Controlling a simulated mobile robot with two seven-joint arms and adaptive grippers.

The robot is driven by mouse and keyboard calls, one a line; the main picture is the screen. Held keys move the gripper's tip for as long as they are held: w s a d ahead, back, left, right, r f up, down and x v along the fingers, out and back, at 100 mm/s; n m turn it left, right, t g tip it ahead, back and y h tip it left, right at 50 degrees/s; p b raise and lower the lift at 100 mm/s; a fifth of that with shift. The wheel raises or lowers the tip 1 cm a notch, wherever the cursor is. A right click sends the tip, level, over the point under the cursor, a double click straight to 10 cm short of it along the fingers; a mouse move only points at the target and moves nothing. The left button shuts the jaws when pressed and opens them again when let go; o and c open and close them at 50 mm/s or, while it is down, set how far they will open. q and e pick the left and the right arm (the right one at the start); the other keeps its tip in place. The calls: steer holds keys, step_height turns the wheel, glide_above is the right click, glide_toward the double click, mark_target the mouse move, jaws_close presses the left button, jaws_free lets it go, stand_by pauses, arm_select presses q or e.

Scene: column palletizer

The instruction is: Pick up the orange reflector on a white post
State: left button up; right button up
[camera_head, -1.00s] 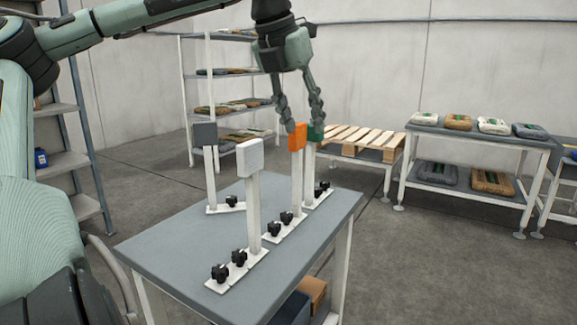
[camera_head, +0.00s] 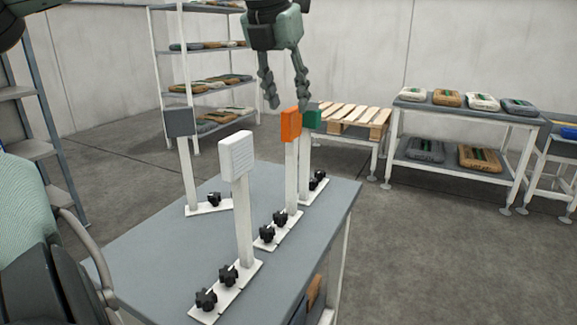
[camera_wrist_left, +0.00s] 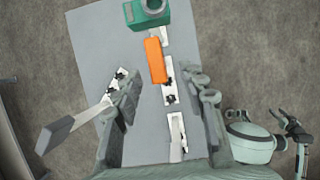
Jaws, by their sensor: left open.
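The orange reflector (camera_head: 291,125) tops an upright white post on the grey table, in the middle of the head view. In the left wrist view the orange reflector (camera_wrist_left: 155,61) lies ahead, in line with the gap between the fingers. My left gripper (camera_head: 288,104) is open and empty. In the head view its fingertips hang around the height of the reflector's top, one to each side in the picture. In the left wrist view the open fingers (camera_wrist_left: 163,78) show no contact with the reflector.
A green reflector (camera_head: 312,119) stands close behind the orange one. A white reflector (camera_head: 236,155) stands in front and a dark grey one (camera_head: 180,122) at the left. Their bases with black knobs sit on the table (camera_head: 165,262). A pallet table and shelves stand beyond.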

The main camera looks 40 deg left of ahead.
mark_target(288, 110)
arm_select(q)
steer(key=x, duration=0.5)
steer(key=shift+s+a+p, duration=0.15)
steer(key=shift+p, duration=0.15)
jaws_close()
